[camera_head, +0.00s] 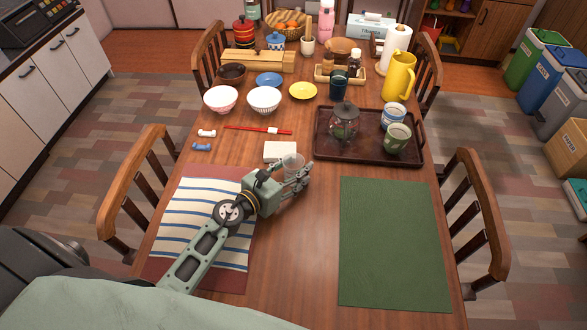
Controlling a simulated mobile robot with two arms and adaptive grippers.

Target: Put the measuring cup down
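A small clear cup, which looks like the measuring cup (292,162), is at the fingers of my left gripper (293,178), over the middle of the wooden table. The gripper seems closed around it, with the fingers hiding its lower part. I cannot tell whether its base touches the table. My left arm reaches in from the lower left, across the striped placemat (178,222). My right gripper is not in view.
A white block (279,151) lies just behind the cup. Bowls (264,99) stand farther back. A bare green placemat (392,242) lies at the front right. Wood between the mats is clear.

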